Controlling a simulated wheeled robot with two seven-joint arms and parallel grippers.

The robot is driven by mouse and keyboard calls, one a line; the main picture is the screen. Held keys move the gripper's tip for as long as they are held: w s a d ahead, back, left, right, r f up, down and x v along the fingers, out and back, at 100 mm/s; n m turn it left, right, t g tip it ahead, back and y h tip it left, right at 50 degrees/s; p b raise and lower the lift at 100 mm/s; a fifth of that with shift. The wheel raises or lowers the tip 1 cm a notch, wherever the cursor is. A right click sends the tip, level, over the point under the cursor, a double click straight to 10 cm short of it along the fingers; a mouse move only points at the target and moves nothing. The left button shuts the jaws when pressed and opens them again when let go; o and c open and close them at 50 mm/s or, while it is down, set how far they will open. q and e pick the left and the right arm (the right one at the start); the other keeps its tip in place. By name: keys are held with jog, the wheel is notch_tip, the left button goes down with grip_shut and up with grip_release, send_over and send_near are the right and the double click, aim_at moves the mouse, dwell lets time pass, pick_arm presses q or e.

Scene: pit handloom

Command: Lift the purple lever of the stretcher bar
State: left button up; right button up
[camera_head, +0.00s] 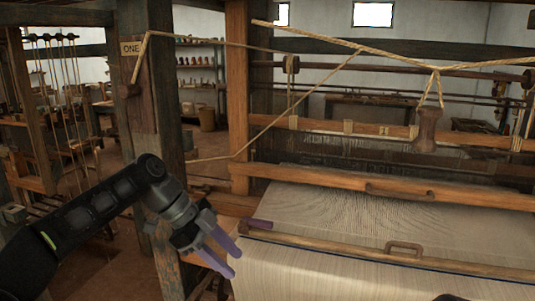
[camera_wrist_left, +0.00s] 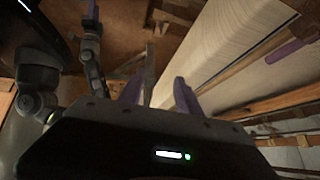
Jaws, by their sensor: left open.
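The stretcher bar (camera_head: 330,246) is a long wooden bar lying across the pale cloth, with a small brown handle on it. Its purple lever (camera_head: 258,223) sticks out at the bar's left end, near the cloth's left edge. In the left wrist view the lever (camera_wrist_left: 292,50) is at the upper right. My left gripper (camera_head: 233,265) has two purple fingers and is open and empty. It is left of and in front of the lever, apart from it. Its spread fingers (camera_wrist_left: 159,84) also show in the left wrist view.
The woven cloth (camera_head: 300,275) spreads over the loom's front. A wooden beam (camera_head: 450,192) crosses behind it. A thick post (camera_head: 150,110) stands left, behind my left arm. Ropes and a hanging wooden piece (camera_head: 427,130) are above. The floor left of the loom looks fairly open.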

pick_arm(q)
jog(key=w+d+f+n+t, duration=0.3)
jog(key=w+f+n+t, duration=0.1)
jog(key=w+f+n, duration=0.4)
jog(key=s+d+f+n+y+b, duration=0.1)
jog(key=s+f+n, duration=0.3)
jog(key=f, duration=0.7)
jog(key=s+f+n+b, duration=0.15)
jog(key=f+n, duration=0.45)
jog(key=f, duration=0.6)
jog(key=s+a+f+n+g, duration=0.1)
jog(key=s+f, duration=0.6)
jog(key=s, duration=0.3)
jog(key=s+a+f+n+g+y+b, duration=0.1)
jog(key=s+f+n, duration=0.1)
jog(key=s+f, duration=0.6)
jog(key=s+a+f+n+g+y+b, duration=0.1)
jog(key=s+f, duration=0.6)
jog(key=s, duration=0.6)
jog(key=shift+s+f+n+g, duration=0.25)
jog(key=shift+s+n+g, duration=0.05)
jog(key=shift+s+g, duration=0.1)
pick_arm(e)
jog(key=x, duration=0.4)
jog(key=shift+d+f, duration=0.2)
jog(key=shift+d, duration=0.2)
pick_arm(q)
jog(key=shift+w+a, duration=0.1)
jog(key=shift+w, duration=0.05)
